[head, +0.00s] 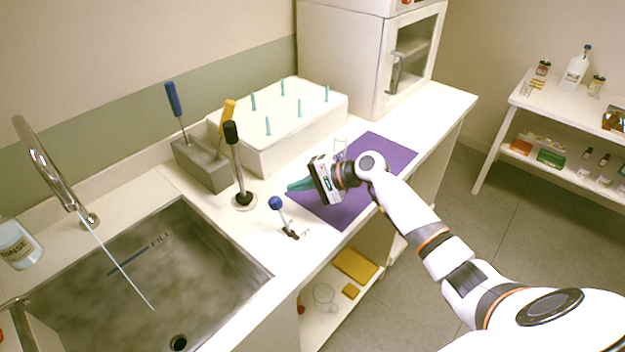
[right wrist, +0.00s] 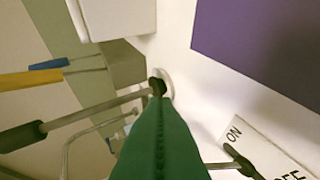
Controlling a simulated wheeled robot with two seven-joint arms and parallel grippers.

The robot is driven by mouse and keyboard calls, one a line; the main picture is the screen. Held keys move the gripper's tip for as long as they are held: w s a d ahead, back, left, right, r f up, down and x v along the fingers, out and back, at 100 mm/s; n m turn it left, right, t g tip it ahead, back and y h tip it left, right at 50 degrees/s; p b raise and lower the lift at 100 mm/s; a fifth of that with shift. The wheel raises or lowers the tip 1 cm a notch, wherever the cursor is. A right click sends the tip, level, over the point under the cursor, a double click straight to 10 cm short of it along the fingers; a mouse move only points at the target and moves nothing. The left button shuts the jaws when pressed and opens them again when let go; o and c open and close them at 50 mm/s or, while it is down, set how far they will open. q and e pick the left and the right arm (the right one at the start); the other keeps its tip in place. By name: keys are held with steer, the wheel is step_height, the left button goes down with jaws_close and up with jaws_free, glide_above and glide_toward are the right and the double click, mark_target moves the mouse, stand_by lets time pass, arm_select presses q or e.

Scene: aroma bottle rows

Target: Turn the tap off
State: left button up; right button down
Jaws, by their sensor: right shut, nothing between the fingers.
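The tap (head: 45,165) arches over the sink at the left of the head view, and a thin stream of water (head: 120,265) falls from it. A lever with a blue ball knob (head: 275,202) stands on the counter right of the sink, tilted left. The fingers also fill the middle of the right wrist view (right wrist: 160,140). My left gripper is out of view.
A black-handled upright lever (head: 231,135) stands close behind my right gripper. A grey block (head: 205,170) holds blue- and yellow-handled tools. A white box with teal pegs (head: 310,135) stands behind. A purple mat (head: 395,155) lies under my right wrist. The sink (head: 225,248) is at left.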

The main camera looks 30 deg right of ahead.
mark_target(281, 213)
steer(key=x, duration=0.3)
steer(key=shift+w+a, duration=0.15)
steer(key=shift+a, duration=0.05)
steer(key=s+p, duration=0.1)
steer(key=s+a+r+p, duration=0.1)
steer(key=shift+s+a+r+p, duration=0.15)
steer(key=shift+s+p, duration=0.2)
steer(key=shift+s+a+r, duration=0.1)
steer(key=shift+s+a, duration=0.05)
steer(key=shift+s, duration=0.25)
steer(key=shift+w, duration=0.1)
